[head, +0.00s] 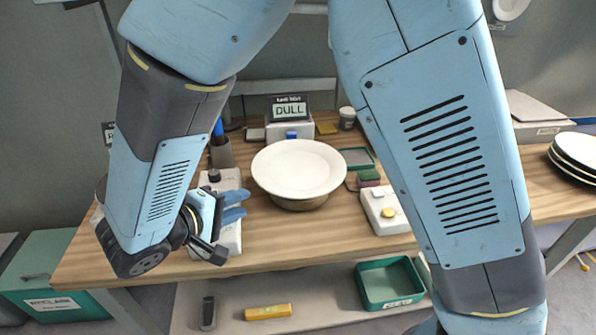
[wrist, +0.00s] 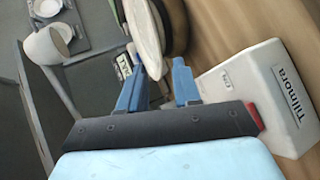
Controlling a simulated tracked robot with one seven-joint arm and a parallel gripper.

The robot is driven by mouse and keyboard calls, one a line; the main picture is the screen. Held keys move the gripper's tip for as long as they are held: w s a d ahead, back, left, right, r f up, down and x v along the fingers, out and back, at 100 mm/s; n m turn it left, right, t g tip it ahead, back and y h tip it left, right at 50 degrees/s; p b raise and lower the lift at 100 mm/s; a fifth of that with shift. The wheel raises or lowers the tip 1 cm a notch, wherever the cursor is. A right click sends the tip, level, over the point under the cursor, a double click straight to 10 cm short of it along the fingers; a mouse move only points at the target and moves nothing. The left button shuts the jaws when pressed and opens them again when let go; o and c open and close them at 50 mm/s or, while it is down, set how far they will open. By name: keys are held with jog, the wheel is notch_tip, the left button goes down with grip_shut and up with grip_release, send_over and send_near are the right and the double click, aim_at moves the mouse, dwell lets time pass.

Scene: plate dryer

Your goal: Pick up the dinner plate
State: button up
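A white round plate (head: 299,167), which I take as the dinner plate, lies flat on a round brown stand (head: 299,203) in the middle of the wooden table. My gripper (head: 243,205) is just left of the plate, with its two blue fingers pointing toward it. The fingers are apart, with nothing held between them. In the wrist view the plate (wrist: 144,35) shows edge-on beyond the fingertips, beside the brown stand (wrist: 172,22). The plate's rim appears ahead of the gap between the fingers, and I cannot tell whether it touches a fingertip.
A white box marked Tilmora (wrist: 290,95) sits close beside my fingers. A white unit with a yellow button (head: 388,211) stands right of the plate. A "DULL" display (head: 289,109) is behind it. Stacked plates (head: 574,158) are at the far right. The table front is clear.

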send_near(273, 186)
jog(key=w+d+f, duration=0.2)
jog(key=w+d, duration=0.1)
jog(key=shift+f, duration=0.3)
jog(key=shift+w+a+x, duration=0.15)
jog(key=shift+x, duration=1.25)
jog(key=shift+w+a+x, duration=0.1)
jog(key=shift+a+x, duration=0.05)
jog(key=shift+x, duration=1.2)
jog(key=shift+r, duration=0.1)
grip_shut()
